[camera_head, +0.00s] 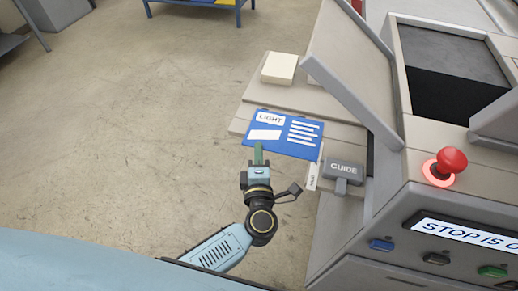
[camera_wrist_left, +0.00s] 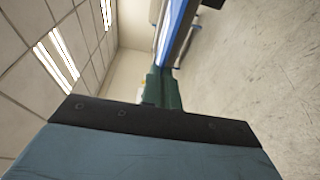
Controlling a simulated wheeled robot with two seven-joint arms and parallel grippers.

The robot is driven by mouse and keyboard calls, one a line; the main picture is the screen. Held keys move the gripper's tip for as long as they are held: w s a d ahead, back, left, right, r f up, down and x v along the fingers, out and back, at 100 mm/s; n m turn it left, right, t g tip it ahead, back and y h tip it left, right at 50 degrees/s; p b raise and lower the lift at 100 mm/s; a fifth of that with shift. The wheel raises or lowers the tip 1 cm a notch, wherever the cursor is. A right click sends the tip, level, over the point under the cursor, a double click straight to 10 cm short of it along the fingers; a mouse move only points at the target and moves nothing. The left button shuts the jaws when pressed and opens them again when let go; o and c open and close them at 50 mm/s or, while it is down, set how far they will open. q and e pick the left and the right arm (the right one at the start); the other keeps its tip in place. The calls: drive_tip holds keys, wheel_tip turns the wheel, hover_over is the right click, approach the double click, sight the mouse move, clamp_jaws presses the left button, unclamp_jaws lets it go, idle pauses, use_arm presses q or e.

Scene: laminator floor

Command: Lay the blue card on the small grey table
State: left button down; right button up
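The blue card (camera_head: 283,133), marked LIGHT with white lines and a white box, is in the head view over the pale shelf beside the machine. My left gripper (camera_head: 258,155) is at its near left edge, its green fingers closed on it. In the left wrist view the green fingers (camera_wrist_left: 161,88) have the card's thin blue-and-white edge (camera_wrist_left: 172,35) standing out between them. Whether the card touches the shelf cannot be told. A grey table-like piece (camera_head: 12,42) shows partly at the far left; I cannot tell if it is the small grey table. My right gripper is not in view.
The machine (camera_head: 430,160) stands on the right with a lit red stop button (camera_head: 452,160), a GUIDE block (camera_head: 345,169) and coloured buttons. A cream stack (camera_head: 280,68) lies on the shelf (camera_head: 238,124). A blue table (camera_head: 195,6) is at the back. Floor at left is clear.

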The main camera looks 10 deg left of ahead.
use_arm(q)
drive_tip(key=shift+s, duration=0.4)
drive_tip(key=c, duration=1.6)
unclamp_jaws()
drive_tip(key=b+v, duration=0.1)
drive_tip(key=v, duration=1.2)
drive_tip(key=shift+s+d, duration=0.1)
drive_tip(key=shift+d, duration=0.05)
drive_tip(key=shift+f, duration=0.1)
